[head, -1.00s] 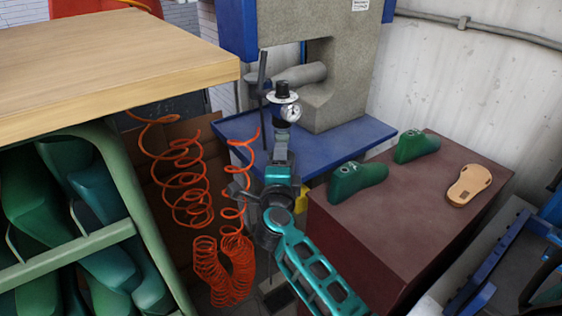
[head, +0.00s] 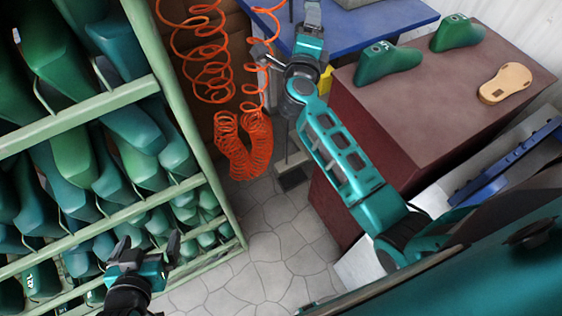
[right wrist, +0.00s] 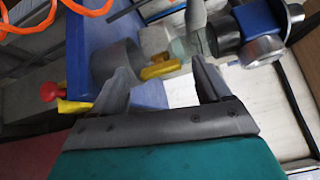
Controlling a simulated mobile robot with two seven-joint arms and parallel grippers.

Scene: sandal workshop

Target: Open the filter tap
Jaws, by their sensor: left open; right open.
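In the right wrist view, my right gripper (right wrist: 160,62) is open, its two dark fingers spread apart. A yellow lever (right wrist: 160,70) shows in the gap between the fingertips, near a pale see-through part and a grey round part (right wrist: 115,62). I cannot tell which part is the filter tap, or whether the fingers touch the lever. A second yellow piece (right wrist: 74,107) lies to the left, beside a red knob (right wrist: 50,91). In the head view my right gripper (head: 311,14) is at the top edge, over the blue table. My left gripper (head: 147,246) is open and empty in front of the green rack.
Orange coiled hoses (head: 245,145) hang left of my right arm. The green rack (head: 230,205) holds several green lasts. A maroon cabinet (head: 430,85) carries two green lasts and a tan sole (head: 505,83). The blue table (head: 385,22) is behind. Stone floor (head: 275,240) is bare between.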

